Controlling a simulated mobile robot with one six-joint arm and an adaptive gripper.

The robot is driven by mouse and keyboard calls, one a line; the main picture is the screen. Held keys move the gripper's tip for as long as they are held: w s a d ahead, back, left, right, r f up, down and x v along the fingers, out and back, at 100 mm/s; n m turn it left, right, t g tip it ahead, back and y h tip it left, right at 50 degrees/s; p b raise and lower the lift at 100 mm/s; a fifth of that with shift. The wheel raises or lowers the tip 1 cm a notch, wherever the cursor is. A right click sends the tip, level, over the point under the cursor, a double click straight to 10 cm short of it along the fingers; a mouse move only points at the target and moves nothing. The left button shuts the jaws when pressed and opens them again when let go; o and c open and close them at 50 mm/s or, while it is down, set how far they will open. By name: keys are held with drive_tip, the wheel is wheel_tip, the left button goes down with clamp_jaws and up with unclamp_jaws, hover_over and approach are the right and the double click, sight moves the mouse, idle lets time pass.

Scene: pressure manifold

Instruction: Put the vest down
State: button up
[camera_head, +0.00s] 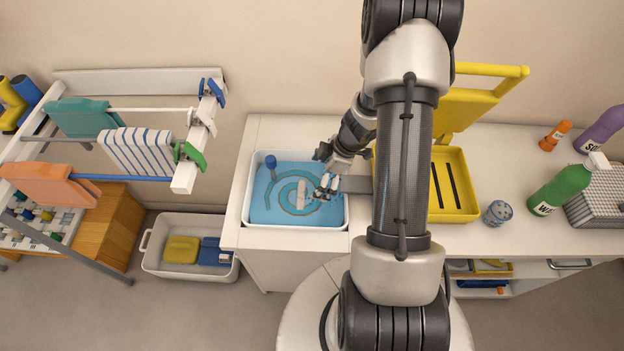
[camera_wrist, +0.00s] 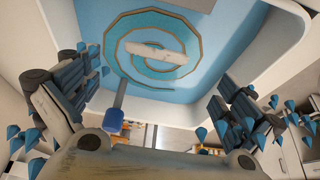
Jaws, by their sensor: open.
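My gripper (camera_head: 328,184) is over the right part of a white tub (camera_head: 247,207) with blue water (camera_head: 275,211) in it. In the wrist view my gripper (camera_wrist: 155,95) is open, its fingers wide apart, and no cloth shows between them. Blue drops cling around both fingers. I cannot tell which cloth is the vest. A teal cloth (camera_head: 83,118), a blue-striped white cloth (camera_head: 138,153) and an orange cloth (camera_head: 60,186) hang on the rack at left. Folded yellow (camera_head: 181,249) and blue (camera_head: 213,251) cloths lie in a white basket (camera_head: 152,262) on the floor.
A pale bar (camera_head: 300,193) lies amid a spiral in the tub, with a blue knob (camera_head: 270,161) at its back left. A yellow tray (camera_head: 457,196) stands to the right, partly behind my arm.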

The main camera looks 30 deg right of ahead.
drive_tip(key=w+d+r+m+t+h+p, duration=0.1)
drive_tip(key=w+d+r+t+h, duration=0.2)
drive_tip(key=r, duration=0.6)
drive_tip(key=w+d+r+m+t+h, duration=0.1)
drive_tip(key=w+r+m+h, duration=0.1)
drive_tip(key=w+r, duration=0.5)
drive_tip(key=s+r+m+h, duration=0.3)
drive_tip(key=s+r, duration=0.1)
drive_tip(key=r, duration=0.8)
drive_tip(key=s+a+r+m, duration=0.45)
drive_tip(key=s+r, duration=0.35)
drive_tip(key=s, duration=0.2)
drive_tip(key=s+a+g+y, duration=0.2)
drive_tip(key=s+a+y, duration=0.2)
drive_tip(key=s+a, duration=0.9)
drive_tip(key=shift+s+a+f+m, duration=0.35)
drive_tip(key=shift+s+a+f, duration=0.05)
drive_tip(key=shift+a, duration=0.55)
